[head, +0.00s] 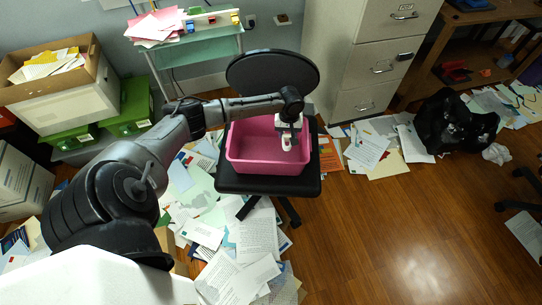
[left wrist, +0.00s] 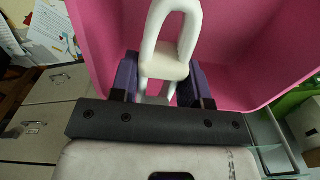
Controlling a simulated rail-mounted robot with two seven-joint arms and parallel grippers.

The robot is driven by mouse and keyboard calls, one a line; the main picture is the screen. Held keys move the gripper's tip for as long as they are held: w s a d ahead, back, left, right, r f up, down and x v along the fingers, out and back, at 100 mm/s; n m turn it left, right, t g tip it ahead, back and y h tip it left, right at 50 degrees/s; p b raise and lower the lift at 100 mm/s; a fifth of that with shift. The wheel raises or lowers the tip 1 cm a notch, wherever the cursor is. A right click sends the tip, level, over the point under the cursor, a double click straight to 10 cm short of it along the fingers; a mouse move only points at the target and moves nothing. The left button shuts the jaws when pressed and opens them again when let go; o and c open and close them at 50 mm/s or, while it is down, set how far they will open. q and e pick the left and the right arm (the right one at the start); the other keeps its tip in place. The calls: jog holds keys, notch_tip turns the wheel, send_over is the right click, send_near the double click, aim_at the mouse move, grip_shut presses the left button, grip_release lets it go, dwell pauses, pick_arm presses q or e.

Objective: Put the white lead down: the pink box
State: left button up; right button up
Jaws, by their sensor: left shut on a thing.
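The pink box (head: 262,157) is an open tub on the black seat of an office chair. My left gripper (head: 289,141) is over the box, toward its right side. In the left wrist view, the gripper (left wrist: 164,86) is shut on the white lead (left wrist: 166,62), which shows as a thick white loop between the dark fingers. The pink walls of the box (left wrist: 245,45) fill the background behind it. I cannot tell whether the lead touches the box floor. My right gripper is in neither view.
The chair's black backrest (head: 272,80) stands behind the box. A filing cabinet (head: 365,50) is behind to the right. Papers (head: 240,250) litter the floor, and a black bag (head: 452,122) lies at the right.

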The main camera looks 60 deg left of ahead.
pick_arm(q)
jog(key=shift+s+a+f, duration=0.15)
jog(key=shift+a+f, duration=0.05)
jog(key=shift+f, duration=0.35)
notch_tip(320, 180, down, 9)
jog(key=b, duration=0.6)
jog(key=shift+f, duration=0.2)
jog(key=shift+r, duration=0.1)
jog(key=shift+f, duration=0.45)
jog(key=shift+a+f, duration=0.15)
jog(key=o, duration=1)
jog(key=shift+f, duration=0.1)
